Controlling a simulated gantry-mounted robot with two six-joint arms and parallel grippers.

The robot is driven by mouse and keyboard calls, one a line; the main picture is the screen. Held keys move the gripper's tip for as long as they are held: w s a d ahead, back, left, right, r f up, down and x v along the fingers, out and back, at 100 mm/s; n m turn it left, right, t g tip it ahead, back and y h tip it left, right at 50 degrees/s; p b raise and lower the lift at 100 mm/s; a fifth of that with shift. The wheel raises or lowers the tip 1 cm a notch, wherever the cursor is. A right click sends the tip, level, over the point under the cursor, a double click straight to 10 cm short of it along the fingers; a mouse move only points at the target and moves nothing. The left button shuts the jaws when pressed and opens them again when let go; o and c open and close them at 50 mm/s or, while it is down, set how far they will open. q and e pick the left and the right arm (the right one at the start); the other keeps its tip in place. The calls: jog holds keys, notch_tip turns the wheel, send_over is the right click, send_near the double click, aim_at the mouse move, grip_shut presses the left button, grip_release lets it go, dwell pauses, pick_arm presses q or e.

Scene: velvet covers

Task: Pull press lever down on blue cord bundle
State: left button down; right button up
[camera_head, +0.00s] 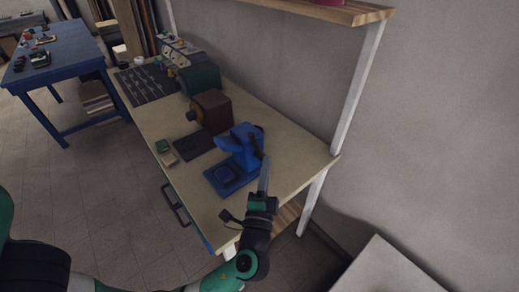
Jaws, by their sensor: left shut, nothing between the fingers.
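The blue press (243,140) stands on the workbench near its right end. Its base plate (222,188) reaches toward the bench's front edge, with a small blue item (227,173) on it; I cannot tell whether this is the cord bundle. The press lever cannot be told apart clearly from the press's dark right side. My left gripper (264,172) reaches up from below, just right of the press. Its narrow fingers are shut and empty, close to the press's right side; I cannot tell whether they touch it. My right gripper is out of view.
A brown boxy machine (212,110) and a green machine (202,77) stand farther back on the bench (285,150). Small green and beige blocks lie near the front edge. A white post (360,85) and wall bound the right side. A blue table (62,50) stands far left.

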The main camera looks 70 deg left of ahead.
pick_arm(q)
jog(key=shift+r, duration=0.1)
jog(key=w+a+r, duration=0.1)
jog(key=a, duration=0.7)
jog(key=shift+w+r+b, duration=0.15)
jog(key=shift+w+b, duration=0.1)
jog(key=shift+b, duration=0.2)
